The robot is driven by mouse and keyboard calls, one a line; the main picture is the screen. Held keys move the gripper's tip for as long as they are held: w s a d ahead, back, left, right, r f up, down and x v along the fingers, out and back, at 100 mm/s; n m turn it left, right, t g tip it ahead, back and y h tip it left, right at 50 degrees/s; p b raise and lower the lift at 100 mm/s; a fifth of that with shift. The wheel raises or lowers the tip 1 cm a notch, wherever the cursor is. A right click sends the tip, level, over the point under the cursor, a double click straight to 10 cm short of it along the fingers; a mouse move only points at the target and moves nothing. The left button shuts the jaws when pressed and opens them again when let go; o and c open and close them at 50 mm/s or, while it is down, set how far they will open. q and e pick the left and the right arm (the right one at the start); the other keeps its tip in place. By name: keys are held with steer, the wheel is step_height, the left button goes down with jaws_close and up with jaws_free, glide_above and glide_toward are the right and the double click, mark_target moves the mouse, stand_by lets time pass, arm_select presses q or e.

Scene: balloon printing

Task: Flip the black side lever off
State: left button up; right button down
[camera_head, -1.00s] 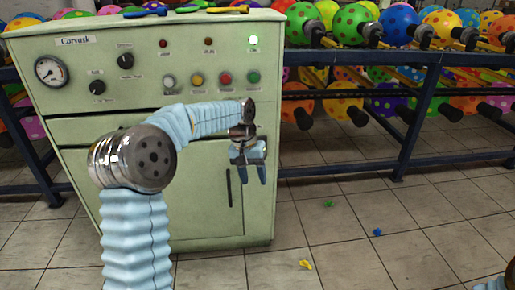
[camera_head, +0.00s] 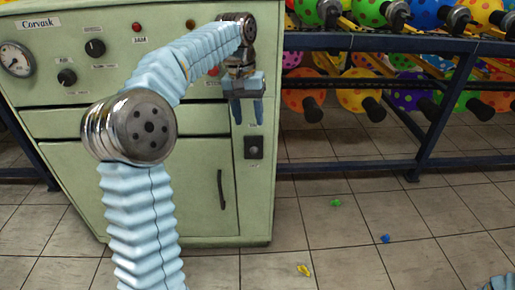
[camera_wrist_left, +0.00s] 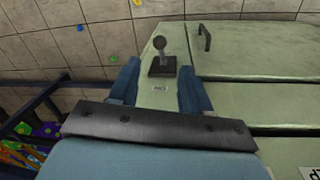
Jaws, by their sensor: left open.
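The black side lever (camera_head: 254,147) sits on a small dark plate at the right edge of the green machine's (camera_head: 70,190) front, beside the lower door. It also shows in the left wrist view (camera_wrist_left: 160,45) as a ball-tipped lever on a square base. My left gripper (camera_head: 248,113) is open and empty, just above the lever in the head view. In the left wrist view its two blue fingers (camera_wrist_left: 157,80) straddle the strip by the lever's base, with the knob beyond the fingertips. My right gripper is not seen; only a bit of my right arm shows at the lower right corner.
The machine's knobs and gauge (camera_head: 16,59) are at the upper left. A dark blue rack (camera_head: 400,165) with dotted balloons stands to the right. Small green (camera_head: 336,202), blue (camera_head: 385,239) and yellow (camera_head: 304,270) bits lie on the open tiled floor.

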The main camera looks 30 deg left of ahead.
mark_target(254, 149)
arm_select(q)
steer(key=f, duration=0.4)
steer(key=d+f+b, duration=0.1)
steer(key=f, duration=0.3)
steer(key=f+b, duration=0.1)
steer(key=f, duration=0.2)
steer(key=shift+w+d+f, duration=0.15)
steer(key=shift+w+f, duration=0.05)
steer(key=shift+f, duration=0.2)
jaws_close()
